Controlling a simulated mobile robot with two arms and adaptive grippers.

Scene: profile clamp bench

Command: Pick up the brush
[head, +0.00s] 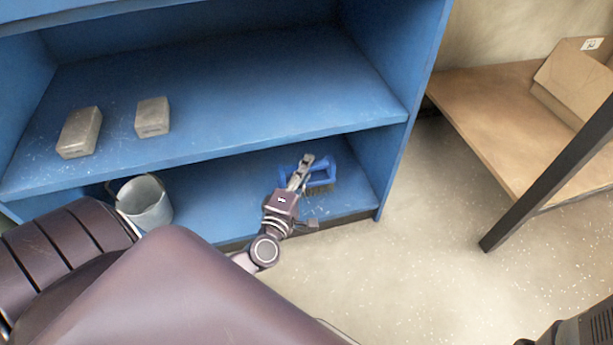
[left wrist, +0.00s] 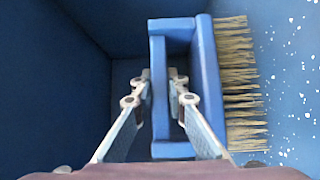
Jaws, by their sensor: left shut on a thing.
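The brush (head: 322,178) is on the lower shelf of the blue shelf unit, near its right end. It has a blue body with a loop handle and tan bristles. In the left wrist view, the brush (left wrist: 207,70) has its handle bar between my fingers and its bristles facing right. My left gripper (head: 303,167) is shut on the handle; it also shows in the left wrist view (left wrist: 160,85). I cannot tell whether the brush touches the shelf. My right gripper is not clearly in view.
A metal bucket (head: 145,203) stands on the lower shelf to the left. Two grey blocks (head: 79,132) (head: 152,117) lie on the upper shelf (head: 260,95), just above my gripper's level. A wooden table (head: 490,115) with a cardboard box (head: 577,80) is at right. The floor between is clear.

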